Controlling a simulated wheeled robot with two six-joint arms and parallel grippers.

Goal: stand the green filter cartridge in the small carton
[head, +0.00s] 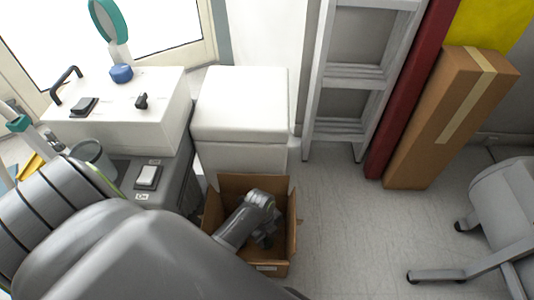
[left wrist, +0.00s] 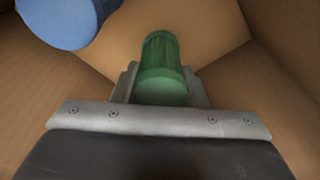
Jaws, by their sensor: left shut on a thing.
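The small carton (head: 232,184) is an open brown cardboard box on the floor, below the white box seat. My left gripper (head: 268,240) is down inside it, and my forearm hides part of the opening. In the left wrist view the green filter cartridge (left wrist: 161,62) is between the fingers of my left gripper (left wrist: 160,85), which is shut on it. Cardboard walls and the carton floor (left wrist: 205,30) surround it. I cannot tell whether its far end touches the floor. The cartridge cannot be made out in the head view. My right gripper is not in view.
A blue cylinder (left wrist: 65,15) lies close to the cartridge at upper left in the left wrist view. A white box seat (head: 240,105) stands behind the carton, and a grey cabinet (head: 165,190) stands to its left. Floor (head: 345,220) at right is clear up to a wheeled chair (head: 500,215).

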